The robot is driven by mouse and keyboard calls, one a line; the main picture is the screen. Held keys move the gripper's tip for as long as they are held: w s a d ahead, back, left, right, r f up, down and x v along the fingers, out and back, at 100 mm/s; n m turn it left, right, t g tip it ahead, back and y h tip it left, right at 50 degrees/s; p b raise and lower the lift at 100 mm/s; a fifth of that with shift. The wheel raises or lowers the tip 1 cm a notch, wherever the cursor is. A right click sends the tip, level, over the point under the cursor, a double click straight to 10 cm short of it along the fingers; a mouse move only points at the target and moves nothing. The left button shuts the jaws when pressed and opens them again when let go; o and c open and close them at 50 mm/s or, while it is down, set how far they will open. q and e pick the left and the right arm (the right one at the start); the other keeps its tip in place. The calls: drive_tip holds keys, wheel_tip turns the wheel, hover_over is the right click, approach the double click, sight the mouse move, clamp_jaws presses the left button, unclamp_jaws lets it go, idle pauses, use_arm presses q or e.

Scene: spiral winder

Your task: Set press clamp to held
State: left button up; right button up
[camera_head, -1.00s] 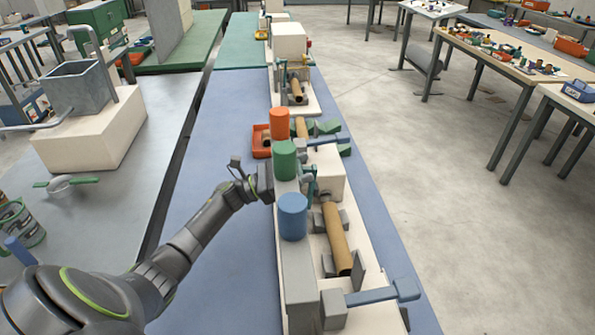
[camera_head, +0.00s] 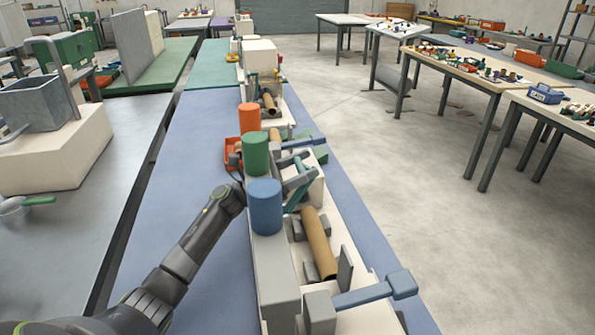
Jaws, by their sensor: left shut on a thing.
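The spiral winder stands on the blue bench, with a brown tube (camera_head: 319,244) lying along its near part. The press clamp shows as a teal lever (camera_head: 294,200) beside the cream block (camera_head: 312,187), just right of the green and blue cylinders. My left arm comes in from the lower left, and its wrist is at the winder's left side. The hand is mostly hidden behind the blue cylinder. Grey fingers of my left gripper (camera_head: 298,181) show beyond it, shut on the teal lever. My right gripper is not in view.
An orange cylinder (camera_head: 249,118), a green cylinder (camera_head: 255,153) and a blue cylinder (camera_head: 265,206) stand in a row between my arm and the clamp. A blue-ended bar (camera_head: 375,292) sticks out at the near right.

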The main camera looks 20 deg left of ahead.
use_arm(q)
drive_tip(key=o, duration=1.4)
drive_tip(key=shift+d+f, duration=0.1)
drive_tip(key=shift+s+a+f, duration=0.2)
drive_tip(key=shift+a+f, duration=0.05)
drive_tip(key=shift+a, duration=0.15)
drive_tip(key=b+v, duration=0.5)
drive_tip(key=v, duration=1.1)
drive_tip(key=shift+s+a, duration=0.15)
drive_tip(key=shift+s, duration=0.05)
